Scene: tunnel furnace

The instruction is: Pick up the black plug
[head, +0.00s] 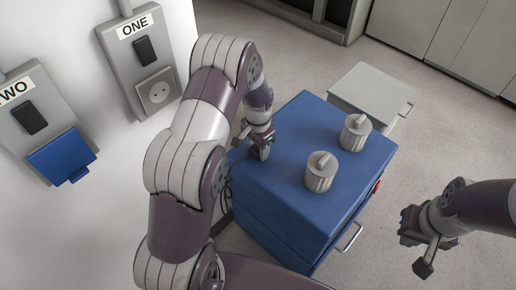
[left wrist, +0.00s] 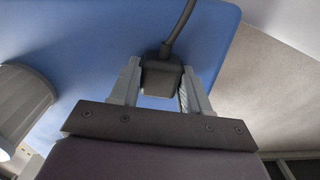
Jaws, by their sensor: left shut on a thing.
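The black plug (left wrist: 162,80) sits between the two grey fingers of my left gripper in the left wrist view, with its dark cord running up and away over the blue surface. My left gripper (head: 259,148) is shut on the plug at the left edge of the blue cabinet top (head: 270,175). In the head view the plug is mostly hidden by the gripper. My right gripper (head: 418,248) is in the air to the right of the cabinet, with its fingers apart and nothing between them.
Two grey ribbed canisters (head: 319,172) (head: 355,133) stand on the cabinet; one also shows in the left wrist view (left wrist: 22,105). A light-grey cabinet (head: 370,92) stands behind.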

